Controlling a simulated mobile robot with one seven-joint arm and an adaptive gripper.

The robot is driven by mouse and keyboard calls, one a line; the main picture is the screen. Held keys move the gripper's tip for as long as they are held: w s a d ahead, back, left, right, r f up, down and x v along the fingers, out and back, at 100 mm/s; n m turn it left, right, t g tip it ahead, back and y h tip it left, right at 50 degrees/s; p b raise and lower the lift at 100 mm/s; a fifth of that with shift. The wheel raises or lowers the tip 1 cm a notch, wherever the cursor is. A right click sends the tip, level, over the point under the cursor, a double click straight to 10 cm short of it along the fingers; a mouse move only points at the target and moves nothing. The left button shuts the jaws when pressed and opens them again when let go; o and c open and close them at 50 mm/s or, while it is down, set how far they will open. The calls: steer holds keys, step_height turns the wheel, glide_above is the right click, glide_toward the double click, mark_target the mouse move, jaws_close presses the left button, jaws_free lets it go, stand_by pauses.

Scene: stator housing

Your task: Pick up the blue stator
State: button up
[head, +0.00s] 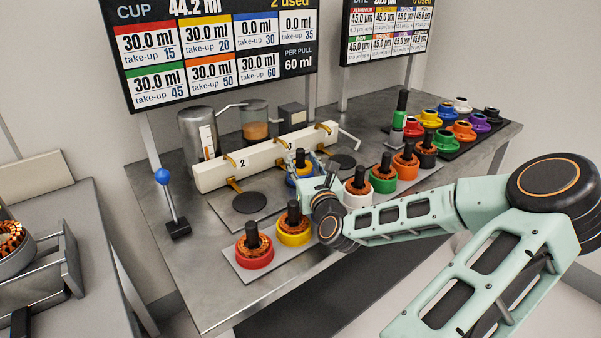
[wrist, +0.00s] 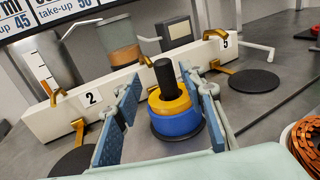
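The blue stator (wrist: 178,124) has a blue base, a yellow-orange ring and an upright black post. In the wrist view it stands on a dark disc in front of the white dispenser bar, between the two fingers of my gripper (wrist: 170,88). The fingers are apart; a clear gap shows on the left, while the right finger is very near the stator and I cannot tell if it touches. In the head view the stator (head: 297,170) is partly hidden by my gripper (head: 304,167).
The white bar (head: 265,157) with brass spouts stands just behind. A tray row holds a red stator (head: 254,254), a yellow one (head: 295,232), a white one (head: 357,192) and several others at right. A blue-knobbed lever (head: 163,177) stands at left.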

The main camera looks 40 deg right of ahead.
mark_target(301, 155)
steer(key=x, duration=0.4)
steer(key=shift+w+d+r+b, duration=0.1)
steer(key=shift+d+b, duration=0.2)
steer(key=shift+d, duration=0.05)
jaws_close()
steer(key=shift+r, duration=0.1)
